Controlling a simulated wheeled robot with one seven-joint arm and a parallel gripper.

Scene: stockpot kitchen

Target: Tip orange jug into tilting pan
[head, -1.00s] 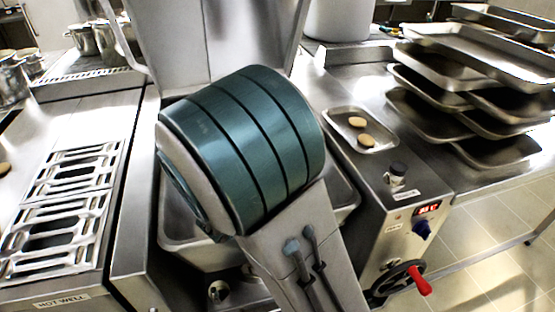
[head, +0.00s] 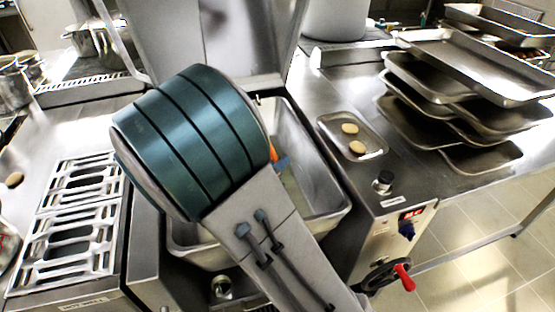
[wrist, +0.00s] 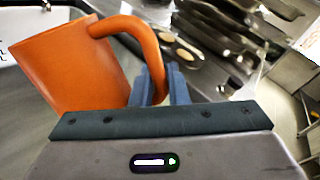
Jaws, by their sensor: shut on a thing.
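The orange jug (wrist: 75,65) fills the left of the wrist view, leaning somewhat in that picture. My gripper (wrist: 159,85) is shut on its handle (wrist: 140,40), with a blue-grey finger on each side. In the head view my arm hides most of the jug; only a bit of orange (head: 273,154) shows beside a blue fingertip, over the tilting pan. The tilting pan (head: 325,180) is a steel basin with its lid (head: 200,40) raised behind. My arm covers its left and middle part. I cannot tell whether anything is pouring.
A small tray (head: 335,125) with two tan, rounded pieces lies on the counter right of the pan. Stacked steel trays (head: 470,65) stand farther right. A red-handled crank (head: 403,277) sticks out at the front right. A slotted rack (head: 70,235) lies left.

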